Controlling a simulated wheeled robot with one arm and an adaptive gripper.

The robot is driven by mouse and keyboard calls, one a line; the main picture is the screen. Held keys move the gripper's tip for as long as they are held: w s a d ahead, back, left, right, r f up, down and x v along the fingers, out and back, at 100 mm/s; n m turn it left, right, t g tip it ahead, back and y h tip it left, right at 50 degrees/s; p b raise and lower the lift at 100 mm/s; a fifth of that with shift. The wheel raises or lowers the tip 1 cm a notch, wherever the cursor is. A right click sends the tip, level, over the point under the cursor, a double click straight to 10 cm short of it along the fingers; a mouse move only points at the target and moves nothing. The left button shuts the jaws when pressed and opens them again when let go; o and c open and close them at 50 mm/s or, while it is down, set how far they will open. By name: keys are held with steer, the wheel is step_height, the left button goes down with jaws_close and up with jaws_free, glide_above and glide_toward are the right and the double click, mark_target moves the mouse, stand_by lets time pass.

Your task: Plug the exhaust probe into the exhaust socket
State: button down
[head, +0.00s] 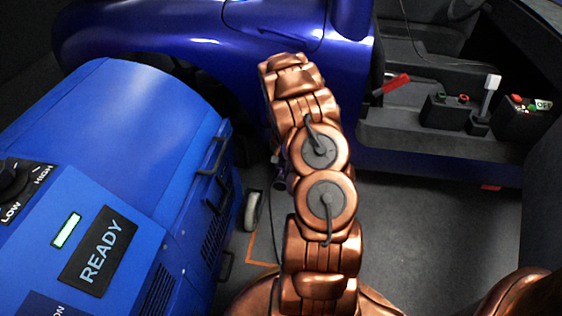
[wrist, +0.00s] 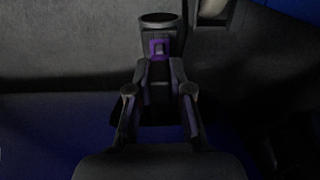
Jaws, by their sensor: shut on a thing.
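My gripper (wrist: 158,82) is shut on a dark piece with a purple collar, which I take to be the exhaust probe (wrist: 158,46). The probe has a wide round black end that points away from the fingers in the wrist view. In the head view my copper arm hides most of the gripper. A small dark, purplish part (head: 279,184) shows at the arm's left edge, too small to tell clearly. I cannot make out the exhaust socket in either view.
A blue machine (head: 150,110) with a READY panel (head: 98,252) and a HIGH/LOW knob stands at left. A blue car (head: 200,35) is behind, its cabin open at right, with a red-handled lever (head: 397,84) and control boxes (head: 447,112). Grey floor (head: 420,235) lies clear at right.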

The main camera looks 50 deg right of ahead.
steer(key=shift+f, duration=0.7)
steer(key=c, duration=1)
jaws_free()
steer(key=shift+r, duration=0.15)
step_height(320, 180, up, 12)
steer(key=shift+f, duration=0.15)
